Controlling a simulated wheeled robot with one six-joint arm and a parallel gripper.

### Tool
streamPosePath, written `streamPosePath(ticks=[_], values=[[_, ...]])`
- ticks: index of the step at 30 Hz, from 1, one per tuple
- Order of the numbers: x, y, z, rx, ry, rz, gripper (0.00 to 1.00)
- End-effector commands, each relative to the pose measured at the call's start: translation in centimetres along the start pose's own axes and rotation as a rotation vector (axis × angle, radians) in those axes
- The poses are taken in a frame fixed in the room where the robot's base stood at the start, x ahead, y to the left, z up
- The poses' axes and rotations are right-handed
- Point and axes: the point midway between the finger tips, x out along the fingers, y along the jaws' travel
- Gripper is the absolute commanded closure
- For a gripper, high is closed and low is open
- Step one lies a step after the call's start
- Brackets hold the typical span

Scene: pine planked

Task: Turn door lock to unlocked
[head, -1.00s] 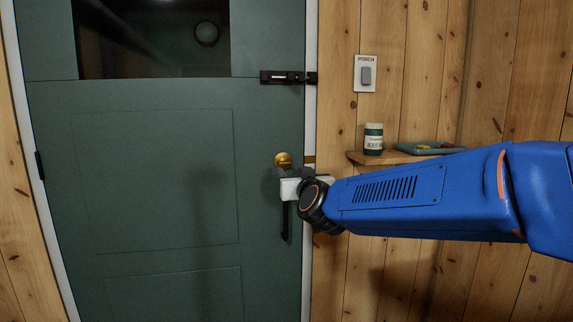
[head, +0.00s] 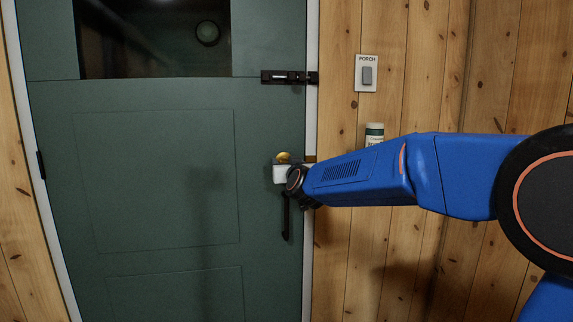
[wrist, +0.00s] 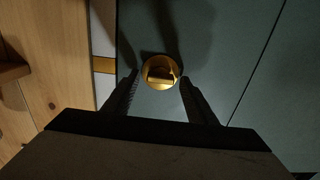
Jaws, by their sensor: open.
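The door lock is a round brass thumb-turn (wrist: 160,71) on the green door (head: 150,180). In the wrist view it lies between and just beyond the tips of my open gripper (wrist: 158,82), with a finger to either side. I cannot tell whether the fingers touch it. In the head view the top of the brass lock (head: 284,157) shows above my gripper (head: 280,172), which covers its lower part. A brass strike plate (wrist: 104,65) shows on the door's edge side in the wrist view.
A black slide bolt (head: 288,77) sits above the lock, and a black pull handle (head: 286,215) hangs below my gripper. A porch switch (head: 367,74) is on the pine wall.

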Motion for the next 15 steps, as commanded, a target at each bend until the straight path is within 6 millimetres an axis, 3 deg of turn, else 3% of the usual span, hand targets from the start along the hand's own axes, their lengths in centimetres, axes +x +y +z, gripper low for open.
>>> streamPosePath(ticks=[7,12,15], values=[[0.06,0.01,0.01,0.0,0.0,0.0,0.48],[0.05,0.01,0.01,0.0,0.0,0.0,0.87],[0.04,0.01,0.01,0.0,0.0,0.0,0.9]])
